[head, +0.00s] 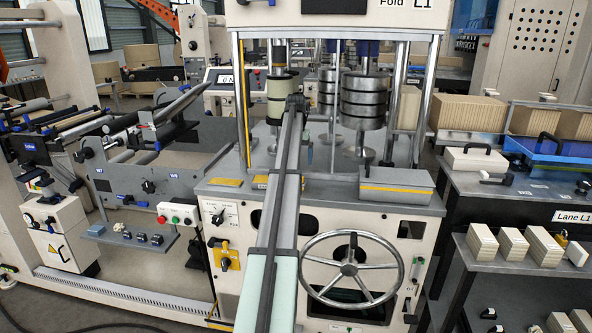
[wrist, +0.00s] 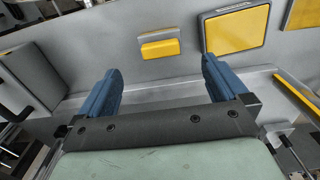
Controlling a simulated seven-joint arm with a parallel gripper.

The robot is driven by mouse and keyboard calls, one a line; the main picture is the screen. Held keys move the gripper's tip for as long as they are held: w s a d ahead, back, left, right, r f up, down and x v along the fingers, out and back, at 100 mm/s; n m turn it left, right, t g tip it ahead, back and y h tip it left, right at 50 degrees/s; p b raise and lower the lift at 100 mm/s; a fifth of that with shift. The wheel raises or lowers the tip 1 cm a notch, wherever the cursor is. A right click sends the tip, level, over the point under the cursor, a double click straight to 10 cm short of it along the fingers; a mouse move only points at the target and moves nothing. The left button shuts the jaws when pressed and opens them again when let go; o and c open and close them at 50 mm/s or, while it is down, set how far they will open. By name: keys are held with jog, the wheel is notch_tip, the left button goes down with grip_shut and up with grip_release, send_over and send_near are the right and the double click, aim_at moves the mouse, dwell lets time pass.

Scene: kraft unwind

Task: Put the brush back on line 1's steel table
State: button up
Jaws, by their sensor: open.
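The steel table (head: 330,194) of the machine marked L1 is a grey top below the steel rollers. My arm reaches over it, and my gripper is mostly hidden behind the arm in the head view. In the wrist view my gripper (wrist: 160,66) is open, its two blue fingers wide apart with nothing between them. A small grey block with a yellow top (wrist: 163,47) lies on a grey surface beyond the fingertips, apart from them. I cannot pick out a brush for certain in either view.
A larger yellow-topped pad (wrist: 234,28) lies right of the small block. A grey box with a yellow stripe (head: 396,187) occupies the table's right side. A handwheel (head: 349,270) is below. A side table at right holds a white box with a black handle (head: 475,158).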

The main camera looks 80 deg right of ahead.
jog(key=shift+r, duration=1.5)
jog(key=shift+c, duration=0.4)
